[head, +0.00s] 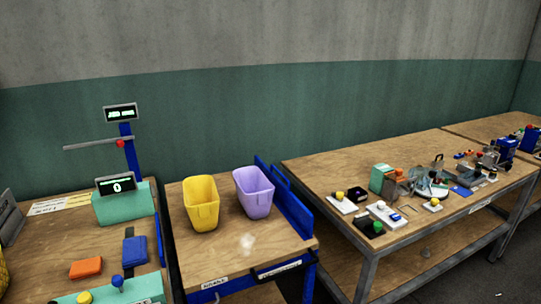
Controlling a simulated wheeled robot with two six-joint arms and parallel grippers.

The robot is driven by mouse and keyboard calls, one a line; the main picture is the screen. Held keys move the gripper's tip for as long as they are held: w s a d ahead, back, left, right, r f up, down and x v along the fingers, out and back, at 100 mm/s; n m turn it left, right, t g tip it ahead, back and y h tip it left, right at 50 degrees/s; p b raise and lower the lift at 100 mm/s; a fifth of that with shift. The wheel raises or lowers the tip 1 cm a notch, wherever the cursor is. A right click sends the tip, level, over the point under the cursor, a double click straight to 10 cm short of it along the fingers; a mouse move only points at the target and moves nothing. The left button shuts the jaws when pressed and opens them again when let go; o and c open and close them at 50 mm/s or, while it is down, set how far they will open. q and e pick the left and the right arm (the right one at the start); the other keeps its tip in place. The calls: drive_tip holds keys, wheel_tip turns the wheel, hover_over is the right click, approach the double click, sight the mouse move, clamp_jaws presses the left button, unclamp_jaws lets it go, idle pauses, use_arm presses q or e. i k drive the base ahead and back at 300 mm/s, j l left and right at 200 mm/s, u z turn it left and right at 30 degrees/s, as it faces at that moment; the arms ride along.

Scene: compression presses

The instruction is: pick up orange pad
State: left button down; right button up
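An orange pad (86,267) lies flat on the wooden top of the left bench, near its front. A blue block (135,250) sits to its right. Nothing touches the orange pad. Neither of my grippers shows in the head view.
A teal press (124,205) with displays stands behind the pad. A teal panel with a yellow button (84,297) and a blue knob (117,281) lies in front. A yellow bin (201,203) and a purple bin (253,192) stand on the middle bench. The right bench (330,168) holds many small parts.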

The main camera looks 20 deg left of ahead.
sight(91, 267)
drive_tip(key=u, duration=2.15)
